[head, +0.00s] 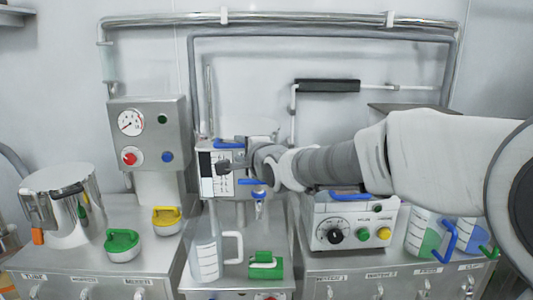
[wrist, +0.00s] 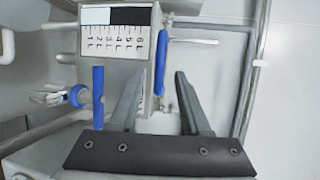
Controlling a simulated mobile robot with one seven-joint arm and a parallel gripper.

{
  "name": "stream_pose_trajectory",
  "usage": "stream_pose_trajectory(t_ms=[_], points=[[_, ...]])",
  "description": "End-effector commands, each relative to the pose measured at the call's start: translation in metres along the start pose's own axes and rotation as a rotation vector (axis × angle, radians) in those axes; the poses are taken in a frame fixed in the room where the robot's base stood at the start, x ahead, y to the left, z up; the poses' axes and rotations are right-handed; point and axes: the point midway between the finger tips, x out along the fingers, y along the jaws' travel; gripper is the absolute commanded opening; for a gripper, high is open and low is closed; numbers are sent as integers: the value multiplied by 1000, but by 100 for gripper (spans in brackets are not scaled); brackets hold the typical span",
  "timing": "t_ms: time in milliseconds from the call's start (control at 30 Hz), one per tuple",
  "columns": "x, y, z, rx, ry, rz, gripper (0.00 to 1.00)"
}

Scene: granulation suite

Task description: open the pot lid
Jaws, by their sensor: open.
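A steel pot (head: 243,163) with a black-and-white litre scale stands in the middle of the head view. A blue bar handle (head: 230,143) lies along its top edge, at what looks like the lid. In the wrist view, the pot (wrist: 117,55) appears turned on its side, with the blue lid handle (wrist: 161,68) upright along its right edge. My gripper (wrist: 161,76) is open and empty, its fingers pointing toward the handle, one on either side in the picture. Whether they touch it I cannot tell. In the head view my gripper (head: 232,166) partly covers the pot's front.
A second blue lever (head: 252,182) and a tap sit lower on the pot. A clear jug (head: 205,255) stands below. A gauge box (head: 148,135) and a steel canister (head: 62,208) are left. A control box (head: 352,222) stands under my arm. Pipes (head: 280,18) run behind.

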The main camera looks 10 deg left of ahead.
Motion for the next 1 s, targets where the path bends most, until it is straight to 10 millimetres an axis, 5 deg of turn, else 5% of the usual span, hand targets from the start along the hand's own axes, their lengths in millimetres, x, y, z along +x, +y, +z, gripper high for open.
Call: stream_pose_trajectory(t_ms=[400, 833, 1000], points=[[52, 1, 1, 1, -1, 1, 47], [58, 0, 0, 0, 0, 1, 47], [58, 0, 0, 0, 0, 1, 16]])
